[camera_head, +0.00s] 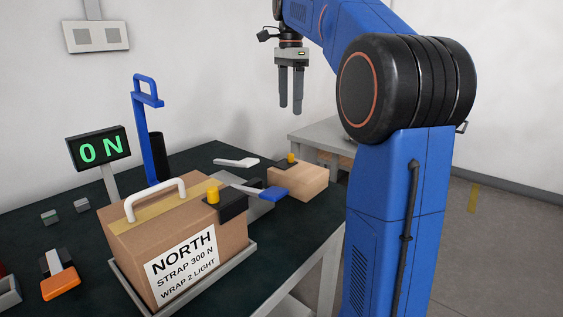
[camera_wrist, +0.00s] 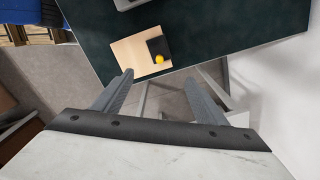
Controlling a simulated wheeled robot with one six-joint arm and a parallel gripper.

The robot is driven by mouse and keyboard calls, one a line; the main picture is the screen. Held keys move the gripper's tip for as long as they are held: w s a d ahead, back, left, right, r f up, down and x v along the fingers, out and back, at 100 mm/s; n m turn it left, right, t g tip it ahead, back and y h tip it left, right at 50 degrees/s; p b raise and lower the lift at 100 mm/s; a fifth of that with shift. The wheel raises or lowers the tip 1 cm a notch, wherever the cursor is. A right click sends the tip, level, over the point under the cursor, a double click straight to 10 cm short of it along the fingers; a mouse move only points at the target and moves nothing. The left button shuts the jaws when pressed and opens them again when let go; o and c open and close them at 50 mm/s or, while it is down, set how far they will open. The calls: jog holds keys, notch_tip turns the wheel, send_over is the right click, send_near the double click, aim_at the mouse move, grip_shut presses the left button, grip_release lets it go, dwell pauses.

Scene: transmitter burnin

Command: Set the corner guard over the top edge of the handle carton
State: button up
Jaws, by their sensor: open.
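The handle carton (camera_head: 130,246) is a large brown box with a white handle on top and a NORTH label, standing on a grey tray. A black corner guard with a yellow knob (camera_head: 213,193) sits at its top right edge. A second black guard with a yellow knob (camera_head: 291,158) rests on a smaller tan carton (camera_head: 303,182) at the far table end; this guard (camera_wrist: 157,46) and the tan carton (camera_wrist: 130,54) also show in the wrist view. My gripper (camera_head: 291,110) is open and empty, high above and beyond the table; its fingers (camera_wrist: 159,77) show in the wrist view.
A blue-handled tool (camera_head: 262,191) lies between the cartons and a white-handled one (camera_head: 236,162) behind. An orange-handled tool (camera_head: 60,284) and small grey blocks (camera_head: 49,217) lie left.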

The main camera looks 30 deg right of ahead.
send_near(285, 164)
jog(key=shift+w+d+f, duration=0.2)
jog(key=shift+d+f, duration=0.15)
jog(key=shift+d, duration=0.2)
jog(key=shift+w+d+f, duration=0.15)
jog(key=shift+d+f, duration=0.2)
jog(key=shift+d, duration=0.15)
jog(key=shift+d+f, duration=0.15)
jog(key=shift+f, duration=1.2)
jog(key=shift+d+f, duration=0.1)
jog(key=shift+f, duration=1.25)
jog(key=c, duration=1.3)
